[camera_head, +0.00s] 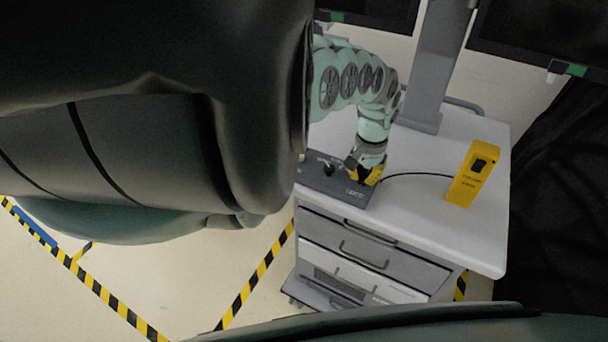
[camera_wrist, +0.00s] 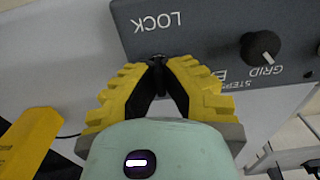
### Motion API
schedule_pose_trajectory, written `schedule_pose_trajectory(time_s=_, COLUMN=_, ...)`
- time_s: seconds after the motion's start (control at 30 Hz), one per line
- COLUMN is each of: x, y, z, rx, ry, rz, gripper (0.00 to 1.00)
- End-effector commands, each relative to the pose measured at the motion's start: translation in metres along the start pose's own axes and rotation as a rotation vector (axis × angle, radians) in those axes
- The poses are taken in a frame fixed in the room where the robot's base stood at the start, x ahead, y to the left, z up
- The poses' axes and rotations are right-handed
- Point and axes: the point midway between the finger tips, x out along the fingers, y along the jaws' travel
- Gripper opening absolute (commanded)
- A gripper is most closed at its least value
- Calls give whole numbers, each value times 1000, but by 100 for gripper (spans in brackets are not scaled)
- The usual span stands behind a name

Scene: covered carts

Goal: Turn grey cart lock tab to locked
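The grey control box (camera_head: 336,187) lies on the cart top, and its edge fills the upper part of the wrist view (camera_wrist: 215,62). The word LOCK appears upside down there. A small dark lock tab (camera_wrist: 157,57) sits by the box edge near that word, mostly hidden by my fingertips. My gripper (camera_wrist: 156,68) has yellow ribbed fingers with black pads that converge at the tab and appear shut on it. In the head view my gripper (camera_head: 366,174) is at the box's right part. The tab's angle cannot be told.
A black GRID knob (camera_wrist: 261,48) is on the box, right of the tab in the wrist view. A yellow upright box (camera_head: 473,173) stands on the white cart top (camera_head: 420,210), joined by a black cable. A grey post (camera_head: 430,70) rises behind.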

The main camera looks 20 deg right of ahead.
Motion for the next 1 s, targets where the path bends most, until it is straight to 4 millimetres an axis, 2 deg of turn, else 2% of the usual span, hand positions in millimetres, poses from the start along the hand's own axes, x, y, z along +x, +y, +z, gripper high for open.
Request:
schedule_pose_trajectory(time_s=0.23, x=2, y=0, z=0, rx=32, ry=0, rz=0, gripper=0)
schedule_pose_trajectory(time_s=0.43, x=4, y=-2, z=0, rx=127, ry=0, rz=1, gripper=0)
schedule_pose_trajectory(time_s=1.0, x=5, y=0, z=0, rx=648, ry=3, rz=6, gripper=0)
